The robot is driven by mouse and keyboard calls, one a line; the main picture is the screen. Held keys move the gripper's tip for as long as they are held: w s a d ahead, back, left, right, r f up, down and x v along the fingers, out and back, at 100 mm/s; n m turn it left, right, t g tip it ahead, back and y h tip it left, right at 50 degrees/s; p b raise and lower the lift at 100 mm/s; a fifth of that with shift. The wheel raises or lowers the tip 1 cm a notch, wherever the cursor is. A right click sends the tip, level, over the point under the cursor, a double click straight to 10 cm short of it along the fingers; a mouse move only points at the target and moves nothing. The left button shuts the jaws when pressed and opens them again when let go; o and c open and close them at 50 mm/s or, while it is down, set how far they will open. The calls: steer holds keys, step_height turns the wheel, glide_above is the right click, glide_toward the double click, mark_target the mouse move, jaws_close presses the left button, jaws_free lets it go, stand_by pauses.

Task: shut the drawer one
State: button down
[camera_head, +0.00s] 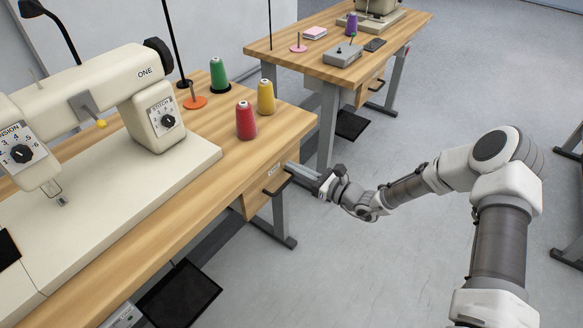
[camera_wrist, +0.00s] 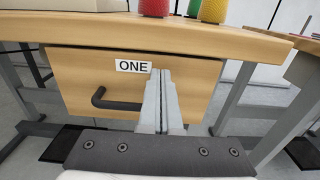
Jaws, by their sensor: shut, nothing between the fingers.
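Drawer one (camera_wrist: 80,77) is a wooden-fronted drawer under the tabletop, with a white label reading ONE (camera_wrist: 133,66). Its dark handle (camera_wrist: 116,104) is at the lower middle of the front. In the head view the drawer front (camera_head: 256,199) shows below the table's right end, with the handle (camera_head: 279,186) beside my gripper. My gripper (camera_head: 291,167) is shut and empty, its fingers pointing at the drawer front.
A sewing machine marked ONE (camera_head: 145,72) stands on the wooden table (camera_head: 205,182). Green (camera_head: 218,76), yellow (camera_head: 266,97) and red (camera_head: 245,121) thread spools stand near the edge above the drawer. A second table (camera_head: 300,62) stands behind. The floor (camera_head: 350,260) around my arm is clear.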

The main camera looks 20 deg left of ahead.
steer(key=p+v, duration=0.3)
steer(key=v, duration=1)
steer(key=s+d+r+n+g+h, duration=0.3)
steer(key=s+r+n+g+h, duration=0.45)
steer(key=s+r+n, duration=0.55)
steer(key=s+d+r+n+t+h, duration=0.7)
steer(key=s+d+r+n+h, duration=0.25)
steer(key=s+d+r, duration=0.5)
step_height(320, 180, up, 19)
steer(key=w+d+p, duration=0.1)
steer(key=w+p, duration=0.1)
steer(key=p, duration=1.5)
steer(key=shift+d+r, duration=0.15)
steer(key=shift+d, duration=0.15)
steer(key=shift+w+a+m, duration=0.1)
steer(key=shift+m, duration=0.15)
